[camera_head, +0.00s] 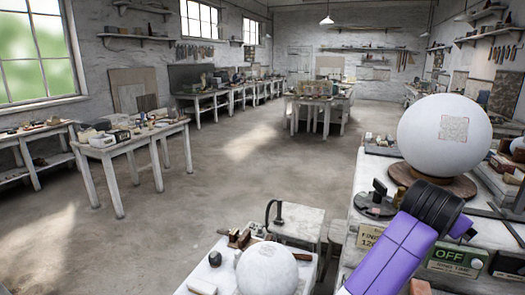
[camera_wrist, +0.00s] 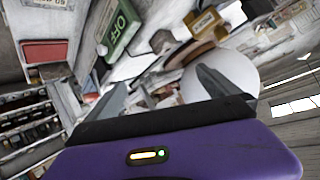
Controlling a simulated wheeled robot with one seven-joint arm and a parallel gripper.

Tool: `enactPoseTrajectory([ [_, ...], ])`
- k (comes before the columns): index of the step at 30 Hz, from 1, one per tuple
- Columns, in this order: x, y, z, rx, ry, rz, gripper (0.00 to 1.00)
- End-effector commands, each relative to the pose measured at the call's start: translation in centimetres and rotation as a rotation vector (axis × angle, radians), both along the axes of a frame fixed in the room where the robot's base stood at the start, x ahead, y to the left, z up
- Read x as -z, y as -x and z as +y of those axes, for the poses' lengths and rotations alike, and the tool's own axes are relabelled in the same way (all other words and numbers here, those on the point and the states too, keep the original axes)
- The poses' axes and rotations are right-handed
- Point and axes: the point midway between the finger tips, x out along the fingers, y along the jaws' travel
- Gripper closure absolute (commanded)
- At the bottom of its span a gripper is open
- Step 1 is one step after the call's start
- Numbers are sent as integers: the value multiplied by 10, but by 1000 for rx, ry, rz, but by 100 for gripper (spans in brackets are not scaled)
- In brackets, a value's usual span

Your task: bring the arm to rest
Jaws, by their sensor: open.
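My gripper (camera_wrist: 160,88) shows in the wrist view with its two grey fingers spread apart. Nothing is held between them. The bench top and its clutter lie beyond the fingers, and the right finger overlaps a large white sphere (camera_wrist: 238,72). In the head view, my purple and black arm rises over the right bench, in front of the large white sphere (camera_head: 445,135), which has a rough square patch on it. The gripper's fingers cannot be made out in the head view.
The sphere sits on a round brown base (camera_head: 455,187) on the right bench. A green OFF sign (camera_head: 455,259) stands at the bench front; it also shows in the wrist view (camera_wrist: 121,27). A smaller white sphere (camera_head: 266,270) rests on a lower table. Open floor (camera_head: 225,190) lies left.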

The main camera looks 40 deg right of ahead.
Motion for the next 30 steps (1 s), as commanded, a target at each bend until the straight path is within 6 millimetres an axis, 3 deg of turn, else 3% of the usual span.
enactPoseTrajectory([
  [3,-43,-15,-5,-96,260,73,0],
  [6,-74,-36,6,-190,458,120,0],
  [9,-94,-58,27,-292,630,157,0],
  [13,-105,-86,66,-436,818,192,0],
  [17,-99,-109,114,-588,967,204,0],
  [21,-78,-124,170,-759,1082,198,0],
  [26,-40,-125,233,-951,1153,165,0],
  [30,-3,-111,284,-1109,1165,119,0],
])
